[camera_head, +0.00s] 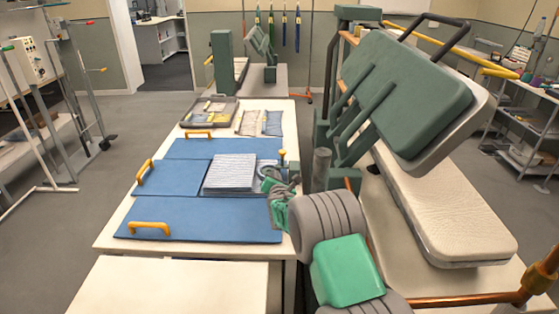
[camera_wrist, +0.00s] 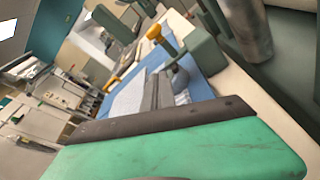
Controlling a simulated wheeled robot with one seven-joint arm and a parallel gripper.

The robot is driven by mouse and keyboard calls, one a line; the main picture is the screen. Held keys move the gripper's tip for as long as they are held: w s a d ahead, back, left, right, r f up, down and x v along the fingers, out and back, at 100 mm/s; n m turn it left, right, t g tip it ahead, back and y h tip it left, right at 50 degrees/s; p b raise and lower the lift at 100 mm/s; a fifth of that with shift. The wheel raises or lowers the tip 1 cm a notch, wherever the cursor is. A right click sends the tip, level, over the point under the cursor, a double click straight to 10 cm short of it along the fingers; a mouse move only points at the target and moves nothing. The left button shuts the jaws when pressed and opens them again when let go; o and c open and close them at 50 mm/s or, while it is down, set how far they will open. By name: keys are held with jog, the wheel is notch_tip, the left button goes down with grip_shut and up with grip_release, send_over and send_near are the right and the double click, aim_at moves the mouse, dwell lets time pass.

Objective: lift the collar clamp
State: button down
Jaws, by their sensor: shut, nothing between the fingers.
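The collar clamp appears to be the small fitting with a yellow knob (camera_head: 282,154) at the right edge of the blue folding boards. In the wrist view its yellow knob (camera_wrist: 155,33) stands up on a short stem, beyond the fingers. My gripper (camera_head: 270,180) is shut and empty, just in front of the knob and low over the right side of the boards. In the wrist view the grey fingers (camera_wrist: 163,88) lie close together, apart from the knob. The gripper and arm partly hide the clamp's lower parts in the head view.
A folded striped cloth (camera_head: 230,172) lies on the blue boards (camera_head: 205,216), which have yellow handles. A tray (camera_head: 210,112) sits at the table's far end. A green press (camera_head: 405,100) with a raised padded head stands close on the right.

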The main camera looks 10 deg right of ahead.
jog(key=x, duration=0.3)
jog(key=shift+w+p, duration=0.35)
jog(key=shift+w, duration=0.05)
jog(key=d+r+p, duration=0.1)
jog(key=w+d+r, duration=0.1)
jog(key=r, duration=0.1)
jog(key=shift+w+p, duration=0.35)
